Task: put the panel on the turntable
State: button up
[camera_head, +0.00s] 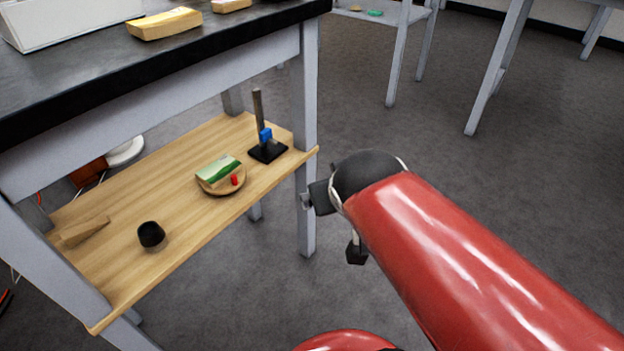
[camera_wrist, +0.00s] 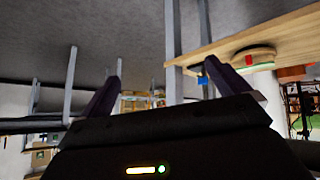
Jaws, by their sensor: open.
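The panel (camera_head: 217,168), pale with a green painted area, lies on the round wooden turntable (camera_head: 222,191) on the wooden lower shelf. A small red piece (camera_head: 235,180) is at the turntable's front side. My gripper (camera_head: 305,201) is out to the right of the shelf, apart from the panel and empty. In the wrist view its two fingers (camera_wrist: 170,88) are spread apart. The turntable (camera_wrist: 255,50) and a green edge of the panel (camera_wrist: 256,64) show beyond the right finger, seen upside down. Whether the panel lies flat all over the turntable is too small to tell.
A stand (camera_head: 268,150) with a black base and blue clamp is behind the turntable. A black cup (camera_head: 151,235) and a wooden wedge (camera_head: 85,231) stand at the shelf's left. A table leg (camera_head: 305,120) and the dark tabletop (camera_head: 100,75) bound the shelf.

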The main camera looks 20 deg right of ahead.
jog(key=s+a+f+g+y, duration=0.1)
jog(key=s+a+g+y, duration=0.1)
jog(key=s, duration=0.4)
jog(key=shift+s+a+g, duration=0.3)
jog(key=shift+a, duration=0.25)
